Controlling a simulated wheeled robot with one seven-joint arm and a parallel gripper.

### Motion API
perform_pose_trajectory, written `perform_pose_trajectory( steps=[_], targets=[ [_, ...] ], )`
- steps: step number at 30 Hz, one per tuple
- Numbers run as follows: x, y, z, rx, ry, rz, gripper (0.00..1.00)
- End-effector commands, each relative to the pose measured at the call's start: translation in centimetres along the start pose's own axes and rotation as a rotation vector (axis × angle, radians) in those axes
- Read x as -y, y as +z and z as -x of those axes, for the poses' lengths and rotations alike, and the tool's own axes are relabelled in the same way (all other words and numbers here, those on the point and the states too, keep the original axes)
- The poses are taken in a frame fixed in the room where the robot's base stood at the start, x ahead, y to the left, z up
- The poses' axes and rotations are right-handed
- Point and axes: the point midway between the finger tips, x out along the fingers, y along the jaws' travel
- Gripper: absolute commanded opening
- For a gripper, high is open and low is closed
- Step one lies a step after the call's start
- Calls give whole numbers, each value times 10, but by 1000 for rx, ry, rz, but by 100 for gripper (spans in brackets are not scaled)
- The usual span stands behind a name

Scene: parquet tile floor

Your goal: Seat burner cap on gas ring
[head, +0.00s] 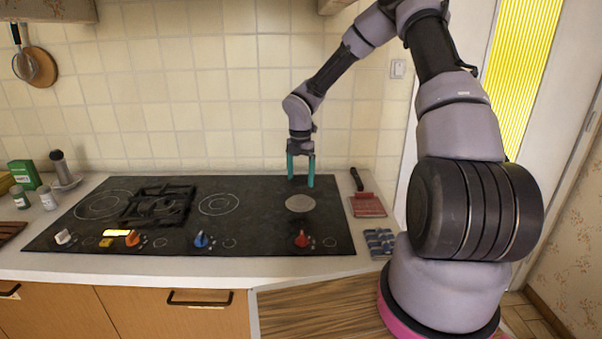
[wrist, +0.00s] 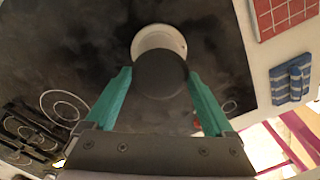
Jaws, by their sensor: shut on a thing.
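A dark round burner cap (wrist: 160,74) sits between the teal fingers of my gripper (wrist: 159,72) in the wrist view. My gripper is shut on it. The pale round gas ring (wrist: 158,32) shows just beyond the cap, which covers its near part in that view. In the head view the gas ring (head: 300,203) lies on the right part of the black hob. My gripper (head: 301,180) points down above the hob, behind the ring and apart from it. The cap cannot be made out in the head view.
The black hob (head: 258,232) has a dark pan grate (head: 150,212) at left and coloured knobs (head: 201,240) along its front. A red black-handled tool (head: 367,204) and a blue striped item (head: 380,242) lie to its right. The hob around the ring is clear.

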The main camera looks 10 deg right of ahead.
Motion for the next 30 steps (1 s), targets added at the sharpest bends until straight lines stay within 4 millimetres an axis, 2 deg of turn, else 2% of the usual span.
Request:
perform_pose_trajectory(
  steps=[8,21,30],
  targets=[
    [-2,4,-6,-1,-1,112,27],
    [-2,3,-51,-2,-2,113,27],
    [-2,4,-63,-1,-1,113,27]
  ],
)
